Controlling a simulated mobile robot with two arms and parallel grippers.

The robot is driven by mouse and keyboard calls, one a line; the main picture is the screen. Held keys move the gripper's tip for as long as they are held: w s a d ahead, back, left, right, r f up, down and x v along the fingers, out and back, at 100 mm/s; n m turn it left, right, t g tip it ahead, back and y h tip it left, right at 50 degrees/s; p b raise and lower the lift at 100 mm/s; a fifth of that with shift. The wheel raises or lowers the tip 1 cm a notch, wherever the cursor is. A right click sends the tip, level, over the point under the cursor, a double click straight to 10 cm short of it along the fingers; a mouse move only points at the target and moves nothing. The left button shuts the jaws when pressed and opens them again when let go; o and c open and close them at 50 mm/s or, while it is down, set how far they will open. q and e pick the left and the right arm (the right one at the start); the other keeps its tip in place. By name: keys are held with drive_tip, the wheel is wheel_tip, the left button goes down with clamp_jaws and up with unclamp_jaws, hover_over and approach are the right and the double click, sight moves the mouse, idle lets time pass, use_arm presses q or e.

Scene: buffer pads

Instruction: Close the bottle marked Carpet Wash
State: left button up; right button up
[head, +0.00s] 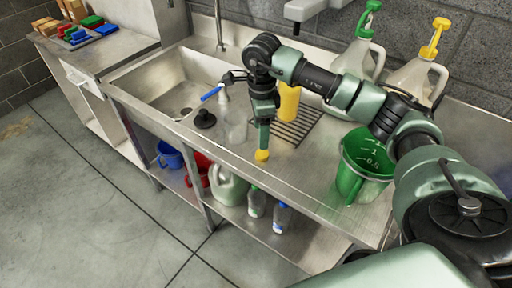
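My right arm reaches in from the right over the steel counter. Its gripper (263,148) points straight down near the counter's front edge. A small yellow cap (262,156) is at its fingertips and appears gripped; the fingers show nearly edge-on. A yellow bottle (289,102) stands upright on the drain grid behind the gripper, its top hidden by my arm. A clear spray bottle (236,125) with a blue trigger (211,93) stands left of the gripper. No label reading Carpet Wash is legible in this view. My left gripper is not in view.
Two large jugs, one with a green top (368,18) and one with a yellow top (434,38), stand at the back right. A green measuring bucket (362,170) is at the right front. The sink (165,92) lies left, with a black plug (204,118) at its front rim.

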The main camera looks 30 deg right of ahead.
sight(262, 153)
drive_tip(key=shift+s, duration=0.35)
drive_tip(key=shift+a+f, duration=0.1)
drive_tip(key=shift+f, duration=0.05)
wheel_tip(262, 153, down, 2)
drive_tip(key=shift+w+f+p, duration=0.1)
drive_tip(key=shift+f+p, duration=0.05)
drive_tip(key=shift+p, duration=0.15)
drive_tip(key=shift+f+p, duration=0.3)
wheel_tip(262, 153, down, 4)
drive_tip(key=shift+r+p, duration=0.15)
drive_tip(key=shift+p, duration=0.55)
drive_tip(key=shift+f, duration=0.45)
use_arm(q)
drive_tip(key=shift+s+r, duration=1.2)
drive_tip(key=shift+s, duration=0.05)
